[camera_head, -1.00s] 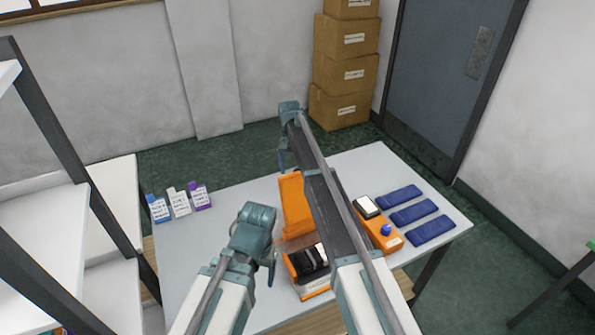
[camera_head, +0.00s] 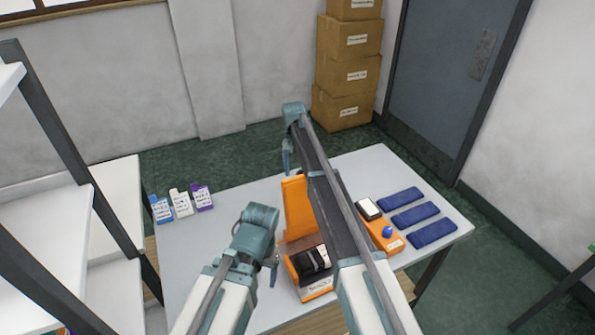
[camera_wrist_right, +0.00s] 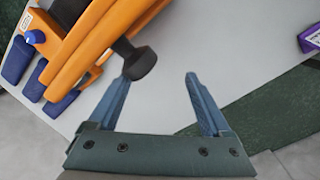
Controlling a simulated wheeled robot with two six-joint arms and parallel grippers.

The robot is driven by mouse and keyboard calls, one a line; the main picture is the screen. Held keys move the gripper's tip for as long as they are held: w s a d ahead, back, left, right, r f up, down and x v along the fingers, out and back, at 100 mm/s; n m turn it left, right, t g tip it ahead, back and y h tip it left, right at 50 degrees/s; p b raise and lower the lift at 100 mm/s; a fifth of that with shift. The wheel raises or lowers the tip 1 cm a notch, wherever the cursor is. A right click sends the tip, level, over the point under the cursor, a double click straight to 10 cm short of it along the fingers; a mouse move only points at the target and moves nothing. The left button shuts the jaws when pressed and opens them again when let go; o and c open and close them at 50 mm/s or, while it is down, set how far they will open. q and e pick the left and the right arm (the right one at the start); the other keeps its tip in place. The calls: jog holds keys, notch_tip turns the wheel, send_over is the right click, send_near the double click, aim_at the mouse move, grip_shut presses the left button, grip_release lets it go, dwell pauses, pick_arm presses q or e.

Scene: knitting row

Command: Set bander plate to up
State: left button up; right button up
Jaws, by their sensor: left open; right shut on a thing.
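The orange machine, which I take for the bander, stands on the table with an upright orange panel (camera_head: 298,205). My right arm hides its middle. Its black knob on a short stem (camera_wrist_right: 138,62) shows in the right wrist view, beside the orange body (camera_wrist_right: 95,45). My right gripper (camera_wrist_right: 157,80) is at the knob. The knob is by the left-hand fingertip, and a gap shows to the other finger. My left gripper (camera_head: 268,266) is open and empty, left of the machine's front. Which part is the plate I cannot tell.
Three blue bundles (camera_head: 410,216) lie at the right of the table (camera_head: 205,245). An orange unit with a blue button (camera_head: 388,232) is beside them. Three small labelled boxes (camera_head: 181,203) stand at the left. White shelving (camera_head: 45,225) is further left.

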pick_arm(q)
notch_tip(320, 180, up, 13)
jog(key=p, duration=1.2)
pick_arm(e)
notch_tip(320, 180, up, 13)
jog(key=w, duration=0.1)
jog(key=shift+w+a, duration=0.35)
jog(key=shift+w, duration=0.05)
pick_arm(q)
jog(key=shift+s, duration=0.1)
